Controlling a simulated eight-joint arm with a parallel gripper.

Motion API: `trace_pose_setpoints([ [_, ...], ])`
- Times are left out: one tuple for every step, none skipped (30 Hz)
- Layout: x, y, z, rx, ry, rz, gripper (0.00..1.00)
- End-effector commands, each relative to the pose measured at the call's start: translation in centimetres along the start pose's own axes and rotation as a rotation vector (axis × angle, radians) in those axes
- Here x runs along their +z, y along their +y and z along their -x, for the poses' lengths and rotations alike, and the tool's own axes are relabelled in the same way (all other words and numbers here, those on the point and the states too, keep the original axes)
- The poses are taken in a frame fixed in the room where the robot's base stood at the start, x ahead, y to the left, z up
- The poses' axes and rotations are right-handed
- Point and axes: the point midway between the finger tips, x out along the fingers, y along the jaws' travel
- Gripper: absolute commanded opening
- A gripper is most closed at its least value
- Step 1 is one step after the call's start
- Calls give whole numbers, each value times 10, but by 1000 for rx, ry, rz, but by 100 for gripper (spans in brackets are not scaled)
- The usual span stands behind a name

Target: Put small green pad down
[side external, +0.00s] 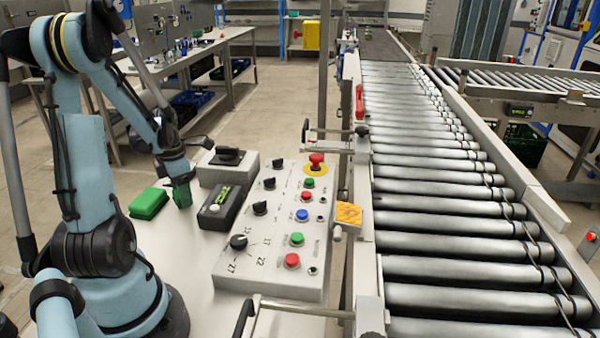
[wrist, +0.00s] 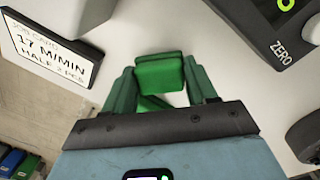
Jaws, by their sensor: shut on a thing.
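My gripper (wrist: 160,88) has dark green fingers and is shut on the small green pad (wrist: 160,72), which shows between the fingertips in the wrist view. A second green patch (wrist: 153,103) shows below it between the fingers; I cannot tell what it belongs to. In the side view my gripper (side external: 182,195) points down close to the white table, just left of the black display unit. Whether the pad touches the table is unclear. A larger bright green block (side external: 148,203) lies on the table to the left of my gripper.
The black display unit (side external: 221,206) is close to the gripper on the right, with a grey switch box (side external: 226,168) behind it. The control panel (side external: 280,220) and roller conveyor (side external: 430,200) lie farther right. A job card (wrist: 48,45) shows at upper left in the wrist view.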

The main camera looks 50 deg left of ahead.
Motion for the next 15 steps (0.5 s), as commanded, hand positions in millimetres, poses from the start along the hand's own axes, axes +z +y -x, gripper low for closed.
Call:
trace_pose_setpoints([
  [0,0,-4,0,0,0,24],
  [0,0,-5,0,0,0,24],
  [0,0,-5,0,0,0,24],
  [0,-1,-6,0,0,0,24],
  [0,-1,-6,0,0,0,24],
  [0,-1,-6,0,0,0,24],
  [0,-1,-6,0,0,0,24],
  [0,-1,-6,0,0,0,24],
  [0,-1,-6,0,0,0,24],
  [0,-1,-6,0,0,0,24],
  [0,-1,-6,0,0,0,24],
  [0,-1,-6,0,0,0,24],
  [0,-1,-7,0,0,0,24],
  [0,-1,-8,0,0,0,24],
  [0,-1,-9,0,0,0,58],
])
